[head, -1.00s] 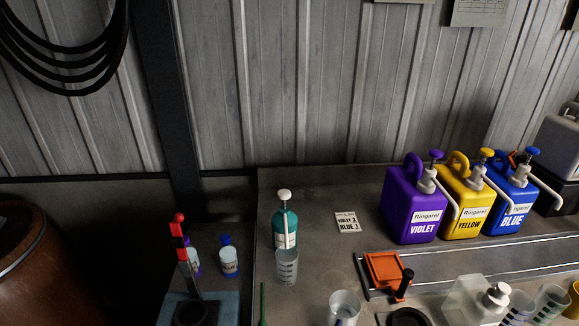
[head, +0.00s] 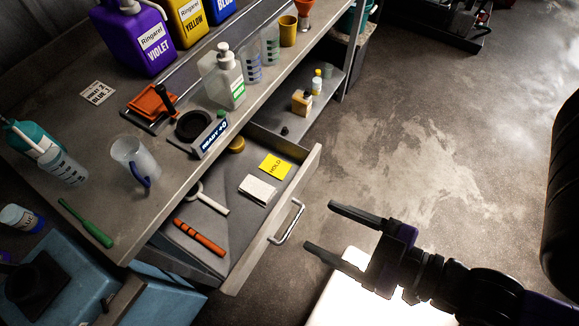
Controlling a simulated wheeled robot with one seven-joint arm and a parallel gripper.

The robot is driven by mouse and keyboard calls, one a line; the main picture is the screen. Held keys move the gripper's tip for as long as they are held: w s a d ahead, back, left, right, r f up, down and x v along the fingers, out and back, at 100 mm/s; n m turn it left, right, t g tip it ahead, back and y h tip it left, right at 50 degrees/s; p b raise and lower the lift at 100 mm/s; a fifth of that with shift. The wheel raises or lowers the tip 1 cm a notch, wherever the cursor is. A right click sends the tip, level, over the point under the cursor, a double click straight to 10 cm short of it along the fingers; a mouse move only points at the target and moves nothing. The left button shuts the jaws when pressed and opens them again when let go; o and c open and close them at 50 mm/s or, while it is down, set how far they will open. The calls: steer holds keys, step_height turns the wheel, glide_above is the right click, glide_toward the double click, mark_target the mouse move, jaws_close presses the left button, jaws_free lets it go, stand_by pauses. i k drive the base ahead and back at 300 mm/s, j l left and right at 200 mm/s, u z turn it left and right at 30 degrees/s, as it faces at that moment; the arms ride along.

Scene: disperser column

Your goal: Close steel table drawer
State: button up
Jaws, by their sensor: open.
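The steel table (head: 75,155) fills the left of the head view. Its drawer (head: 309,170) is pulled out, with a metal handle (head: 288,222) on the front panel. Inside lie an orange tool (head: 199,237), a white T-shaped item (head: 208,200), a white pad (head: 258,190) and a yellow note reading HOLD (head: 275,166). My gripper (head: 332,227) is open and empty, to the right of the handle. Its fingers point toward the drawer front and look apart from it in the picture. The inner left end of the drawer is partly hidden by the tabletop.
Violet (head: 133,40), yellow (head: 188,22) and blue jugs stand on the tabletop. A white pump bottle (head: 226,85), a clear beaker (head: 128,155) and a green screwdriver (head: 86,222) are near its front edge. A lower shelf (head: 326,100) holds small bottles. The floor (head: 430,120) to the right is open.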

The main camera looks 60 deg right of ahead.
mark_target(245, 234)
steer(key=k+l, duration=0.15)
steer(key=k, duration=0.55)
steer(key=l+z, duration=0.5)
steer(key=k+l, duration=0.05)
